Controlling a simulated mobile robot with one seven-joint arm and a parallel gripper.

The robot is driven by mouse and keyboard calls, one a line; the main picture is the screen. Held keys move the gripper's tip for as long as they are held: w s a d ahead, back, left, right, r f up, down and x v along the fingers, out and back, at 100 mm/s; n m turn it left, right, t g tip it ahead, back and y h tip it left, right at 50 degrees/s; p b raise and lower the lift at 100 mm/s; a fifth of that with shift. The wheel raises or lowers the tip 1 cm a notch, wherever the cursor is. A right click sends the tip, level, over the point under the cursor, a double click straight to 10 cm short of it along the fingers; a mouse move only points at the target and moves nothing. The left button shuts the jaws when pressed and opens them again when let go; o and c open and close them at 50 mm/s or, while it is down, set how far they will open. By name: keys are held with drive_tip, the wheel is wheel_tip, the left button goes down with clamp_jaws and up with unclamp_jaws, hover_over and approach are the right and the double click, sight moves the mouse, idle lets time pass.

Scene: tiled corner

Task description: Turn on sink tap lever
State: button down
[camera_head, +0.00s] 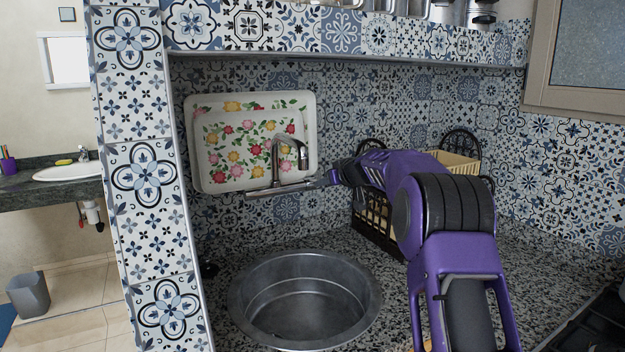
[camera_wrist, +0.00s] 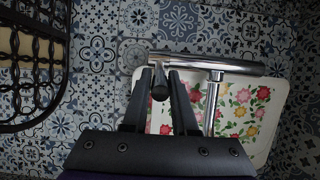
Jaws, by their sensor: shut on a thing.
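The chrome sink tap (camera_head: 277,165) stands out from the tiled wall above the round steel sink (camera_head: 305,300), with a curved spout and a horizontal body. In the wrist view, the tap body (camera_wrist: 215,64) runs across the upper middle. A short dark rod, the tap lever (camera_wrist: 159,88), sticks out from its left end. My gripper (camera_head: 326,181) reaches the right end of the tap in the head view. In the wrist view, my gripper's two fingers (camera_wrist: 165,80) stand on either side of the lever and are shut on it. The fingers hide part of the lever.
A floral tray (camera_head: 215,182) leans on the wall behind the tap. A black wire rack (camera_head: 376,228) with a basket (camera_head: 455,160) stands to the right, behind my arm. A tiled pillar (camera_head: 145,200) bounds the left, and a tiled shelf (camera_head: 340,35) hangs above.

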drive_tip(key=shift+w+a+r+p, duration=0.15)
drive_tip(key=shift+w+r+p, duration=0.25)
drive_tip(key=shift+r+p, duration=0.3)
drive_tip(key=shift+w+a+r+p, duration=0.15)
drive_tip(key=shift+w+r+p, duration=0.2)
drive_tip(key=shift+r+p, duration=0.35)
drive_tip(key=c, duration=0.7)
unclamp_jaws()
drive_tip(key=shift+b, duration=0.3)
drive_tip(key=shift+s+d+b, duration=0.15)
drive_tip(key=shift+s+b, duration=0.15)
drive_tip(key=shift+b, duration=0.15)
drive_tip(key=b+v, duration=0.5)
drive_tip(key=v, duration=0.2)
drive_tip(key=shift+s, duration=0.2)
drive_tip(key=shift+r, duration=0.15)
